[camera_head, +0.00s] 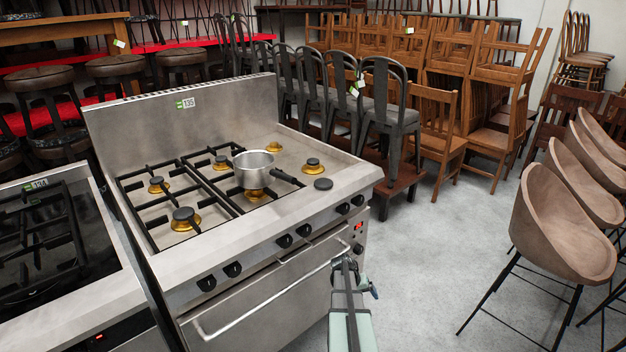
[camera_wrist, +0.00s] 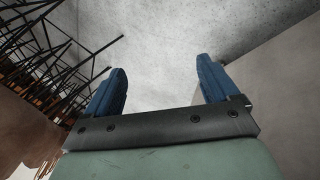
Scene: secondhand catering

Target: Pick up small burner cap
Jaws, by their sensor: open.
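A small dark round burner cap (camera_head: 323,184) lies flat on the steel hob of the stove (camera_head: 234,233), near its right front corner. Other dark caps sit on brass burners, among them one just behind it (camera_head: 312,163) and a larger one at the front left (camera_head: 184,214). My gripper (camera_wrist: 160,72) is open in the wrist view, with two blue fingers apart and nothing between them. In the head view my arm is low in front of the stove's right side, below hob height and apart from the cap. The wrist view does not show the cap.
A metal pot (camera_head: 253,169) stands on a burner left of the cap, its dark handle pointing towards the cap. Black grates cover the hob's left part. The oven handle (camera_head: 270,300) juts out in front. Brown bucket chairs (camera_head: 560,225) stand right, with bare floor between.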

